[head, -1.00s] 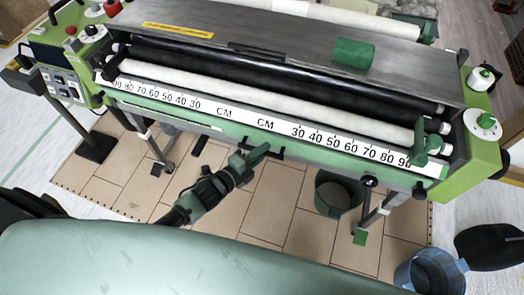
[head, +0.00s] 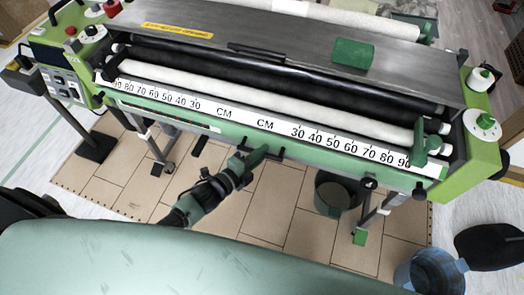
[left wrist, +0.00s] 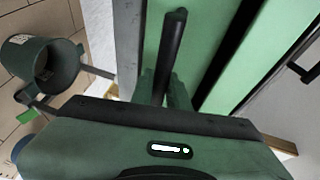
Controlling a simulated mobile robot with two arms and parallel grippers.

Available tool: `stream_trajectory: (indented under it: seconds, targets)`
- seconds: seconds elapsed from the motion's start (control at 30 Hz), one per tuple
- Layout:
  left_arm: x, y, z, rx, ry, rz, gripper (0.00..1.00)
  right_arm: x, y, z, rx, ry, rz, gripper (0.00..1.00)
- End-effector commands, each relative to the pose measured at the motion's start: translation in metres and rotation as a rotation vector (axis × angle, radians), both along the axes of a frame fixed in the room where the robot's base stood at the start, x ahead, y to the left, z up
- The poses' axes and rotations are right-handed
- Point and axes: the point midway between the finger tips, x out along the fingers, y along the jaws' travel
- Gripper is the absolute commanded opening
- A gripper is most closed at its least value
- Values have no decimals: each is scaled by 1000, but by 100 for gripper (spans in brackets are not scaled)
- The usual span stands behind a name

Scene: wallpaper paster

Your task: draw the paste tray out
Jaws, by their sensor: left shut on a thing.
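The paste tray (head: 335,165) shows as a long green front below the CM ruler on the pasting machine. A black bar handle (head: 276,153) sits on its front near the middle. My left gripper (head: 255,157) reaches up to this handle from below and is shut on it. In the left wrist view the black handle (left wrist: 173,45) runs between the two green fingers (left wrist: 163,90), with the green front behind it. The fingers hide part of the handle. The inside of the tray is not visible. My right gripper is not in view.
A dark green bucket (head: 335,192) stands under the machine's right half, near a leg (head: 370,215). A blue bucket (head: 428,272) is at the lower right. White rollers and a ruler (head: 265,124) lie above the tray. The tiled floor in front is mostly clear.

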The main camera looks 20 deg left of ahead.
Motion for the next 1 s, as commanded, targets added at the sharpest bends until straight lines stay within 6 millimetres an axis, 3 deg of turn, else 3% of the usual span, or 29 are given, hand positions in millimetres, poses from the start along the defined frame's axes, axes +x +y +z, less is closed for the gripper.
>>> stream_trajectory:
  seconds: [0.17,0.7,1.0]
  targets:
    - [-36,0,0,-2,11,0,0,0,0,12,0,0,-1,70]
    - [-192,6,-1,0,11,2,0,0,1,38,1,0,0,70]
    - [-238,8,-1,0,7,0,0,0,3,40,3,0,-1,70]
